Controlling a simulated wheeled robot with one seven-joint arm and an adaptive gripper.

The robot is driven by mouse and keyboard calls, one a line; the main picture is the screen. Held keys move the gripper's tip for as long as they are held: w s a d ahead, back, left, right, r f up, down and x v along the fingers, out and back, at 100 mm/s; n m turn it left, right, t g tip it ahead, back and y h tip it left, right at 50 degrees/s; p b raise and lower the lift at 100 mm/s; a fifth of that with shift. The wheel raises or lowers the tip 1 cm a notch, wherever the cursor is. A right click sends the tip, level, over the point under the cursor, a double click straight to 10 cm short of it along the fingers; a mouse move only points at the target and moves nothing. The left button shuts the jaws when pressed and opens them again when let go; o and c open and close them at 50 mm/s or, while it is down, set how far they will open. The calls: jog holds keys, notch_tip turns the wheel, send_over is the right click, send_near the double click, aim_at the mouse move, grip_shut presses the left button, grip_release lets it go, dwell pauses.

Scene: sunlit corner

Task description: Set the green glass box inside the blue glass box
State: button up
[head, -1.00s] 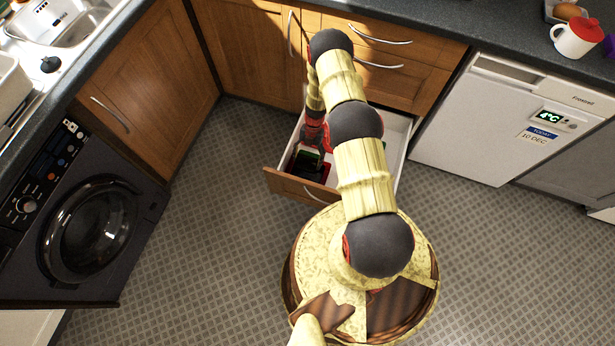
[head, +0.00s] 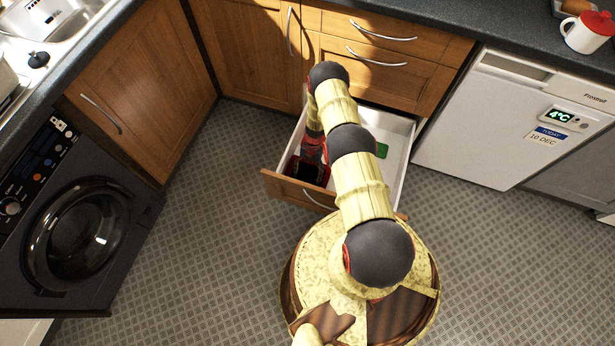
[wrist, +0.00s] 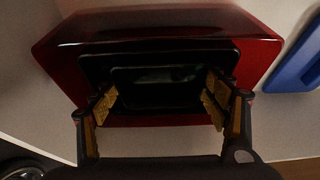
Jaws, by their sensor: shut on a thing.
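My gripper (wrist: 161,100) reaches down into the open drawer and is shut on a dark box (wrist: 160,91), which I take for the green glass box. It looks almost black in shadow, with a faint green tint inside. It sits within the outline of a larger red box (wrist: 70,57) in the wrist view; whether it touches the bottom is hidden. The red box also shows in the head view (head: 322,175), at the drawer's front left. A blue object (wrist: 297,68), perhaps the blue glass box, is partly visible at the wrist view's right edge, apart from the red box.
The open drawer (head: 398,150) has white walls and a wooden front. A flat green object (head: 382,150) lies toward its right side, partly behind my arm. A washing machine (head: 80,230) stands left, a white appliance (head: 490,120) right. The patterned floor around is clear.

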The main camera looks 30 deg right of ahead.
jog(key=shift+w, duration=0.1)
jog(key=shift+f, duration=0.2)
jog(key=o, duration=1.1)
jog(key=shift+c, duration=0.2)
